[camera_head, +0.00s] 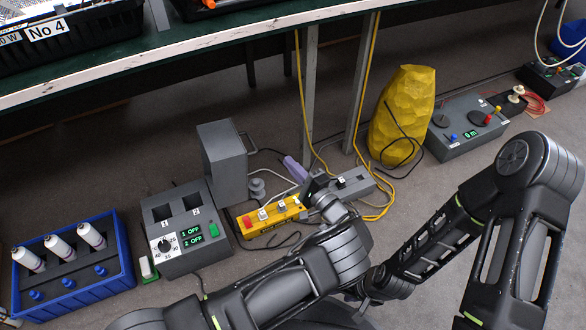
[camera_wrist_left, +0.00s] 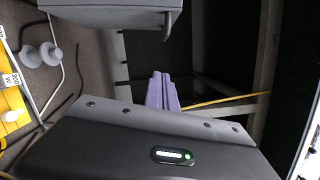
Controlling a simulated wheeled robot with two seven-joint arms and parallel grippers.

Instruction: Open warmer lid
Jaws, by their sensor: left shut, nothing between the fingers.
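A grey unit (camera_head: 183,235) stands on the floor at the left, with two dark wells marked 1 and 2, a dial and a display reading 1 OFF and 2 OFF. Its wells show uncovered. A tall grey box-like part (camera_head: 222,160) with a bar handle on its right side stands upright behind it; I cannot tell whether this is the warmer's lid. Its lower part and handle edge probably show at the top of the left wrist view (camera_wrist_left: 110,12). My left gripper (camera_head: 291,166), with purple fingers (camera_wrist_left: 162,90), is shut and empty, right of the tall part and apart from it. My right gripper is hidden.
A yellow power strip (camera_head: 268,215) and loose cables lie below my left gripper. A blue crate (camera_head: 72,265) with white tubes stands at the left. A yellow sack (camera_head: 402,115) and grey control box (camera_head: 467,128) stand right. The bench edge (camera_head: 185,54) and its legs are behind.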

